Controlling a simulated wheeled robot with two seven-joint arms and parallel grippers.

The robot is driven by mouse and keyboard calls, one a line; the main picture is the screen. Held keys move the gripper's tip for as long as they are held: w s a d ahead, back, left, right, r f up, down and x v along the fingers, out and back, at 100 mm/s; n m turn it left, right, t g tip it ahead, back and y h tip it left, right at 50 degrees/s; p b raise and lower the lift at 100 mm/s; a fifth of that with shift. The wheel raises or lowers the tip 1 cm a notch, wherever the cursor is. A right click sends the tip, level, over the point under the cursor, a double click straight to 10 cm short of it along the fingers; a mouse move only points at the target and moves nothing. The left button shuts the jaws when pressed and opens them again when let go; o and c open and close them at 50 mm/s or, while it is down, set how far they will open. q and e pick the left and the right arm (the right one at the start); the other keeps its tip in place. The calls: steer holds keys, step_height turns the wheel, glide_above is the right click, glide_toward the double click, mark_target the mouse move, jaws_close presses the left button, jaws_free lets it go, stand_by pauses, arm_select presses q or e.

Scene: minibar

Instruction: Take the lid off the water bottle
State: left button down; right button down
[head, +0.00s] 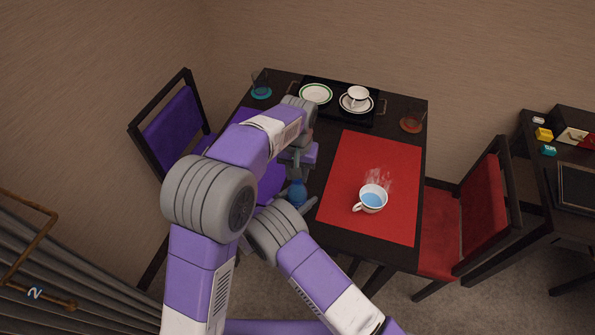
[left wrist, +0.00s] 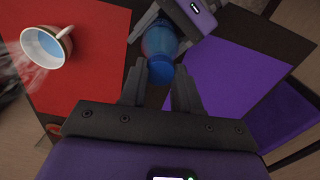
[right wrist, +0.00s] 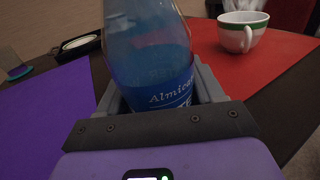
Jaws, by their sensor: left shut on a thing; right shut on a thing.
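The water bottle (head: 297,192) is blue and clear and stands near the table's left side; it fills the middle of the right wrist view (right wrist: 150,60). My right gripper (head: 299,204) is shut around the bottle's lower body, with a finger on each side. My left gripper (left wrist: 160,82) comes from above and is shut at the bottle's top, where the lid (left wrist: 160,69) shows as a small round blue end between the fingertips. The bottle (left wrist: 158,40) lies beyond it in that view. Whether lid and bottle still touch cannot be told.
A red mat (head: 345,165) bears a cup of water (head: 372,199), steaming, right of the bottle. A purple mat (left wrist: 225,70) lies on the other side. A dark tray (head: 334,92) with a plate (head: 316,94) and cup stands at the back. Chairs flank the table.

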arm_select(q)
steer(key=n, duration=1.5)
steer(key=shift+n, duration=0.3)
steer(key=shift+r, duration=0.25)
steer(key=shift+r, duration=0.9)
